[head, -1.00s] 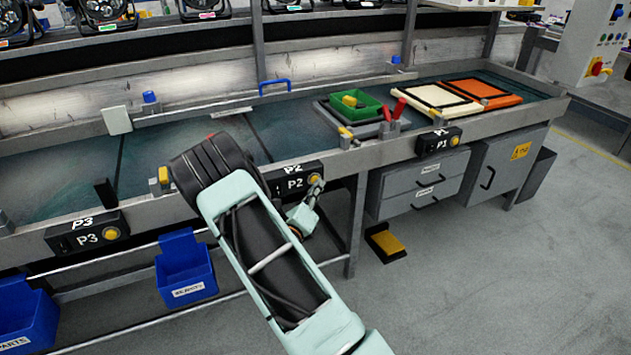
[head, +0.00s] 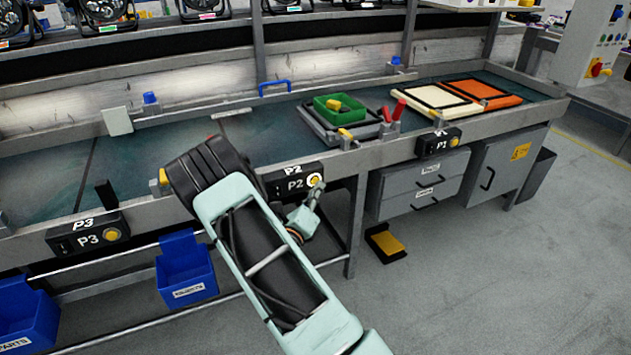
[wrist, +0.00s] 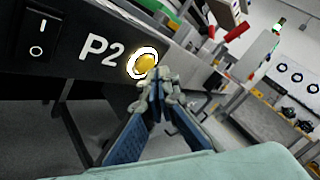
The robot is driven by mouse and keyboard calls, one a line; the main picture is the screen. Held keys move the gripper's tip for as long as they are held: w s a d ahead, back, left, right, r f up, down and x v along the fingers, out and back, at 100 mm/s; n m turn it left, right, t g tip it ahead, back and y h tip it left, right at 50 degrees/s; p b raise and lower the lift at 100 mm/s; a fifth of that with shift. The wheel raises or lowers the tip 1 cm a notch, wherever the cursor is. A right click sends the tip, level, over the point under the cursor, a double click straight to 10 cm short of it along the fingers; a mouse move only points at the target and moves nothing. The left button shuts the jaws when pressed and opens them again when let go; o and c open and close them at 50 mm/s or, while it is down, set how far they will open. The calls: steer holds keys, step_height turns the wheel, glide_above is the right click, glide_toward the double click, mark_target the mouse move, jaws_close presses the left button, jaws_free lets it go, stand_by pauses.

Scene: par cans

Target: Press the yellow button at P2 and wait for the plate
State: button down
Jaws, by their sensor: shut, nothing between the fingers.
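The yellow button at P2 (head: 315,180) is on a black box on the conveyor's front rail, and a bright white ring surrounds it. The button also shows in the wrist view (wrist: 146,63). My gripper (head: 319,187) is shut and empty. Its fingertips (wrist: 155,80) are at the button's lower edge; whether they touch it I cannot tell. A grey plate (head: 312,121) carrying a green tray (head: 351,116) with a yellow piece (head: 334,104) lies on the belt, up and right of P2. My arm hides part of the belt left of P2.
Boxes P3 (head: 88,235) and P1 (head: 438,143) sit on the same rail. Cream (head: 436,95) and orange (head: 492,95) trays lie farther right. Red clamps (head: 398,109) stand near the grey plate. Blue bins (head: 185,270) hang below. The floor at right is clear.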

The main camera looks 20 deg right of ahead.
steer(key=shift+s, duration=0.35)
steer(key=shift+s+d+p, duration=0.15)
steer(key=shift+s+p, duration=0.65)
steer(key=shift+s, duration=1.75)
steer(key=shift+r, duration=0.1)
stand_by(2.6)
